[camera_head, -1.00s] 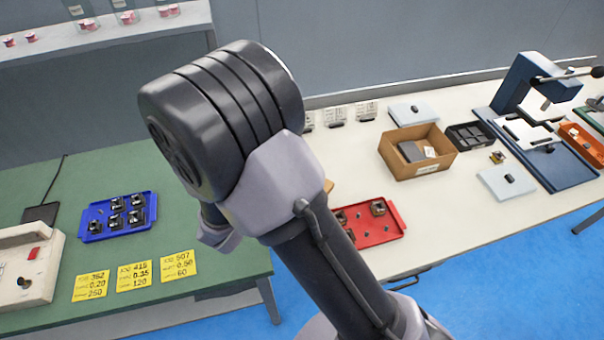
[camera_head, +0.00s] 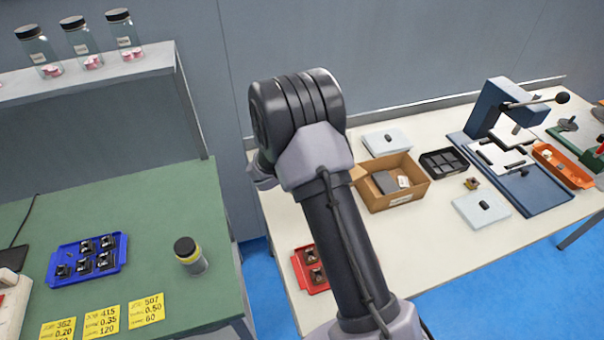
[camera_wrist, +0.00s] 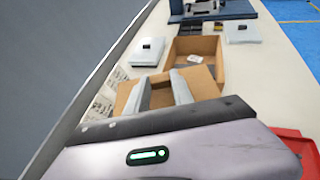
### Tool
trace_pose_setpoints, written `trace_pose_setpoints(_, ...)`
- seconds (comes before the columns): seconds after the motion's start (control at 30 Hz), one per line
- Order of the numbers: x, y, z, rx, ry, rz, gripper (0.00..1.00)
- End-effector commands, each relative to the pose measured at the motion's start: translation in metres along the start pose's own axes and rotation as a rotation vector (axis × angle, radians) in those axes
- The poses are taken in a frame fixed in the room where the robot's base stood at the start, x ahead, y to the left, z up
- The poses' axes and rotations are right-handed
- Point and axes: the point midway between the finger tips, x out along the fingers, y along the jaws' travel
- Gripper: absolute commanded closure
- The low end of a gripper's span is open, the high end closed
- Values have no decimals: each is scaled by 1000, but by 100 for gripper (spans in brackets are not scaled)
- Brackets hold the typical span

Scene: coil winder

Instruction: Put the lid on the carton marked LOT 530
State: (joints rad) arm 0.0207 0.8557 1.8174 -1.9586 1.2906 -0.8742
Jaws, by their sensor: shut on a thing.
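An open brown carton (camera_head: 420,188) stands on the white table, with grey pieces and a white card in it. The small label on its front is too small to read. It also shows beyond my fingers in the wrist view (camera_wrist: 210,65). My gripper (camera_wrist: 162,85) is shut on a flat cardboard-brown panel that looks like the lid (camera_wrist: 204,80). The panel is on the near side of the carton, apart from its opening; their exact gap is unclear. In the head view my arm hides the gripper; a brown corner beside the carton's left may be the panel.
Two pale slabs with black knobs lie behind (camera_head: 386,141) and right (camera_head: 481,209) of the carton. A black compartment tray (camera_head: 444,163) and a blue press (camera_head: 500,110) stand right. A red tray (camera_head: 312,284) is nearer. The green table holds a blue tray (camera_head: 115,262) and jar (camera_head: 191,262).

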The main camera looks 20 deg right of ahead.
Motion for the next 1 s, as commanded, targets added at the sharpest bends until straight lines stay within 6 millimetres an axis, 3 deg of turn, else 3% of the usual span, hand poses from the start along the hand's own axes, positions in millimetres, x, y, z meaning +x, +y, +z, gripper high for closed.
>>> trace_pose_setpoints(0.03, 23, -7, 13, 18, 0, -38, 100)
trace_pose_setpoints(0.2, 98, -38, 49, 69, -4, -155, 100)
trace_pose_setpoints(0.4, 165, -83, 83, 114, -10, -263, 100)
trace_pose_setpoints(0.53, 188, -102, 95, 129, -13, -301, 100)
trace_pose_setpoints(0.67, 197, -110, 99, 133, -14, -314, 100)
trace_pose_setpoints(1.0, 208, -110, 73, 133, -13, -314, 100)
